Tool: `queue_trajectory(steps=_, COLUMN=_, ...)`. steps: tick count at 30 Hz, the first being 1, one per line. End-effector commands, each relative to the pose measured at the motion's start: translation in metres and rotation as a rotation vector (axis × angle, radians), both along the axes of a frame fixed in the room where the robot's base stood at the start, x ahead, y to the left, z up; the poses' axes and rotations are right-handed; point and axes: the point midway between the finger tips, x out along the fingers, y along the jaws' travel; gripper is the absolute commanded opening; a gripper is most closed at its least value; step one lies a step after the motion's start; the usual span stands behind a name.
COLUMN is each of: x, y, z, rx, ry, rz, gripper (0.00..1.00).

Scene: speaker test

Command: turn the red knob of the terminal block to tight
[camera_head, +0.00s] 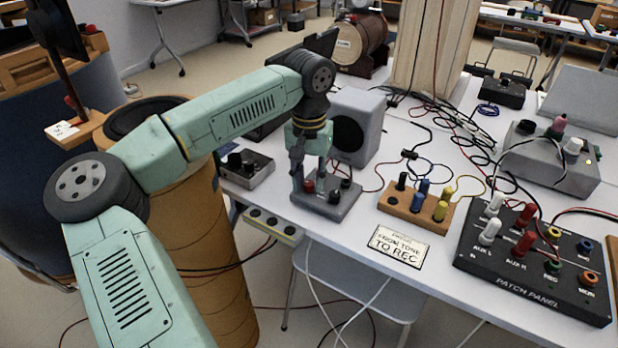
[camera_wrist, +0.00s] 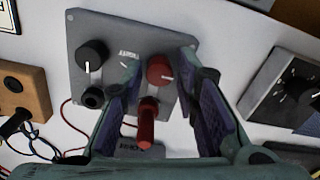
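The terminal block is a grey plate (camera_wrist: 118,25) with red and black parts; it also lies on the table in the head view (camera_head: 345,207). Its round red knob (camera_wrist: 160,69) has a white pointer line toward the right in the wrist view. A longer red post (camera_wrist: 147,125) stands below it. A red part (camera_head: 309,186) shows under my fingers in the head view; I cannot tell which of the two it is. My gripper (camera_head: 309,172) points down over the block. In the wrist view my gripper (camera_wrist: 157,64) is open, fingers on both sides of the red knob, with gaps showing.
A black knob (camera_wrist: 91,54) and a black terminal (camera_wrist: 92,97) sit on the same block. A grey speaker (camera_head: 357,125) stands close behind my gripper. A wooden plug holder (camera_head: 432,217), a label card (camera_head: 400,246) and the patch panel (camera_head: 535,270) lie to the right, with loose cables around.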

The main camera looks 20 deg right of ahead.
Motion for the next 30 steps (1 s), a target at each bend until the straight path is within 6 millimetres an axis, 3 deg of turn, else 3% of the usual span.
queue_trajectory(steps=5, x=0.000, y=0.000, z=0.004, rx=0.000, ry=0.000, rz=0.000, gripper=0.28)
queue_trajectory(steps=8, x=0.001, y=0.000, z=0.017, rx=-0.001, ry=-0.003, rz=0.001, gripper=0.28)
queue_trajectory(steps=21, x=0.000, y=0.000, z=0.103, rx=0.000, ry=-0.002, rz=0.001, gripper=0.28)
queue_trajectory(steps=30, x=0.000, y=0.000, z=0.120, rx=-0.001, ry=0.001, rz=0.000, gripper=0.28)
